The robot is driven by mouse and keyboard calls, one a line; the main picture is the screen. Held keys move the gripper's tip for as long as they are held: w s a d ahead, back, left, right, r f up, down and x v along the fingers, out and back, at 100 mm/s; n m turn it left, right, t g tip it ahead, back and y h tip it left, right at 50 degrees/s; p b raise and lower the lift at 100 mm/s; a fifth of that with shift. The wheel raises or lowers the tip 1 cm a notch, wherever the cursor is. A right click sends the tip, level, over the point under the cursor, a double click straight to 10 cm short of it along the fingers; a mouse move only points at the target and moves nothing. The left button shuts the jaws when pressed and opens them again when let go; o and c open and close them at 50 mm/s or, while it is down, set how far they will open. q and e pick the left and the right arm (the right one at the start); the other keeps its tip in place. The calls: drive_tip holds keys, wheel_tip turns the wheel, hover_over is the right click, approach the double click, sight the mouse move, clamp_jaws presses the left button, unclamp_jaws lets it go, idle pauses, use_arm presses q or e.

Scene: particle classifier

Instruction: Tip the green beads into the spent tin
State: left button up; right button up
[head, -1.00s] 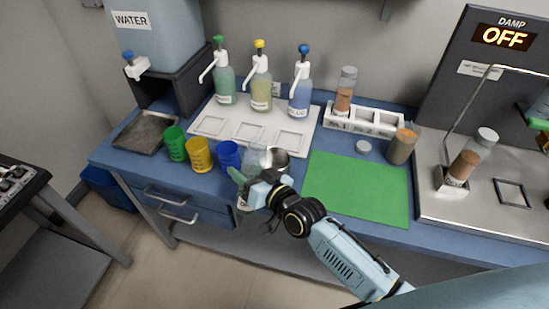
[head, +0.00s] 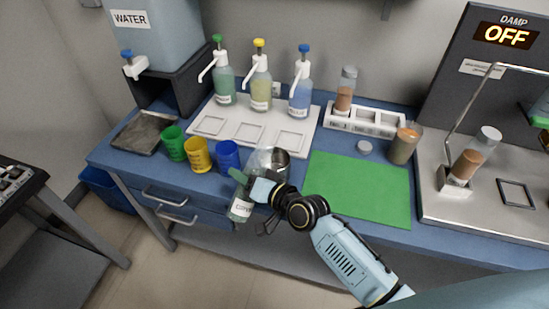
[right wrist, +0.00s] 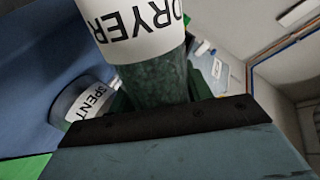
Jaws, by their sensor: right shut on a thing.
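My right gripper (head: 246,184) is shut on a clear jar (head: 240,208) with a white label, at the bench's front edge. In the right wrist view the jar (right wrist: 145,35) reads DRYER, and dark green beads (right wrist: 158,78) fill the part near the jaws. The jar leans in the head view; its mouth cannot be made out. The spent tin (head: 281,161), a grey metal cup, stands on the bench just behind and right of the gripper, partly hidden. Its SPENT label shows in the right wrist view (right wrist: 88,103), beside and apart from the jar. My left gripper is not in view.
Green (head: 174,144), yellow (head: 198,155) and blue (head: 228,156) cups stand left of the gripper; a clear vessel (head: 258,161) is close behind it. Pump bottles stand on a white tray (head: 208,125). A green mat (head: 358,187) lies clear to the right.

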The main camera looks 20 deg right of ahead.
sight(247, 164)
drive_tip(key=shift+s+a+f+m, duration=0.2)
drive_tip(key=shift+f+m, duration=0.15)
drive_tip(key=shift+m, duration=0.15)
drive_tip(key=shift+s+a+f+m+g+y, duration=0.1)
drive_tip(key=shift+a+m+g+y, duration=0.1)
drive_tip(key=shift+m+g+y, duration=0.3)
idle(0.8)
drive_tip(key=shift+s+a+r+m+p, duration=0.1)
drive_tip(key=shift+r+m+p, duration=0.6)
drive_tip(key=shift+m+p, duration=0.1)
idle(0.3)
drive_tip(key=shift+w+d+r+m+g+y+p, duration=0.15)
drive_tip(key=shift+w+d+r+m+g+p, duration=0.1)
drive_tip(key=shift+r+m+p, duration=0.15)
drive_tip(key=shift+w+d+r+m+g+y+p, duration=0.1)
drive_tip(key=shift+d+r+m+g+y+p, duration=0.15)
drive_tip(key=shift+p, duration=0.25)
drive_tip(key=shift+r+m+g+p, duration=0.3)
drive_tip(key=shift+r+m+p, duration=0.55)
drive_tip(key=shift+r+p, duration=0.4)
idle(0.6)
drive_tip(key=shift+w+d+r+m+g+y+p, duration=0.2)
drive_tip(key=shift+r+m+y+p, duration=0.2)
drive_tip(key=shift+m+p, duration=0.2)
drive_tip(key=shift+w+d+r+m+g+y+p, duration=0.1)
drive_tip(key=shift+r+m+g+y+p, duration=0.15)
drive_tip(key=shift+r+m+p, duration=0.35)
idle(1.2)
